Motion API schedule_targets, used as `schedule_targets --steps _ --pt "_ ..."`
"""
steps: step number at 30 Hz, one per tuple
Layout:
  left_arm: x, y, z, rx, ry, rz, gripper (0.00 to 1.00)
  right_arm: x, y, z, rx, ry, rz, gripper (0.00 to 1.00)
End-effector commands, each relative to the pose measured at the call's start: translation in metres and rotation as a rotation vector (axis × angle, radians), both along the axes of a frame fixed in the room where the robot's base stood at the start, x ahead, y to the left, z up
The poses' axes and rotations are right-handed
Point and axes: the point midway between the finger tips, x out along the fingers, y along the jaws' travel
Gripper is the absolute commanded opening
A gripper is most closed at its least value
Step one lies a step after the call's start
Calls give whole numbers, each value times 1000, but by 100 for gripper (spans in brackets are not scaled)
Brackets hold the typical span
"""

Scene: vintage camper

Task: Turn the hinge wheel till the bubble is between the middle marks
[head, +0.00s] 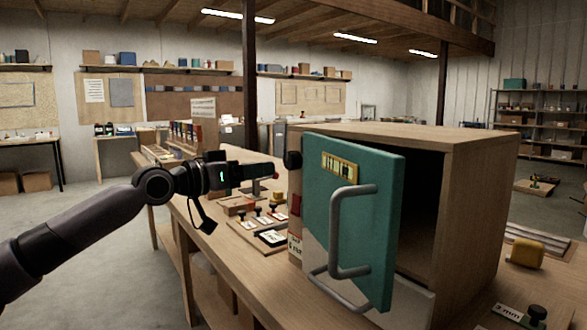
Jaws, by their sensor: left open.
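A teal and grey door (366,205) stands partly open on the front of a wooden cabinet (478,190). A yellow level (340,166) with dark marks is fixed near the door's top; its bubble is too small to make out. A black round wheel (292,160) sits at the door's upper left edge, by the hinge side. My left gripper (268,177) is open and empty, just left of the wheel and slightly lower, with its fingers pointing right. It appears apart from the wheel. My right gripper is not in view.
A bent grey handle (346,232) sticks out from the door. Small labelled blocks and a board (262,228) lie on the bench left of the cabinet. A yellow block (526,253) lies at the right.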

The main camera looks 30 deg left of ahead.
Motion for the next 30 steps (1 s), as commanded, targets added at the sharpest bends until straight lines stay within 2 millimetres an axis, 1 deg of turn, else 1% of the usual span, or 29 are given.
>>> schedule_targets --steps 1,4,7,12,18,21,25,30 --pt "-1 3 3 -3 -3 4 52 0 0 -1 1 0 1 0" --pt "0 4 7 -10 -6 5 52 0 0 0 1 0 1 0" --pt "7 1 8 -12 -7 4 52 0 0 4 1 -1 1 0" --pt "28 -7 9 -12 -7 3 52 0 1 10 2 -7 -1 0" --pt "51 -15 8 -11 -6 4 52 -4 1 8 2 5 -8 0" --pt "59 -18 7 -11 -6 5 52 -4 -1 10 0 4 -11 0" --pt "64 -19 6 -7 -6 6 52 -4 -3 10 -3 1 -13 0" --pt "65 -20 6 -6 -6 6 52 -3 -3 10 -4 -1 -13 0"
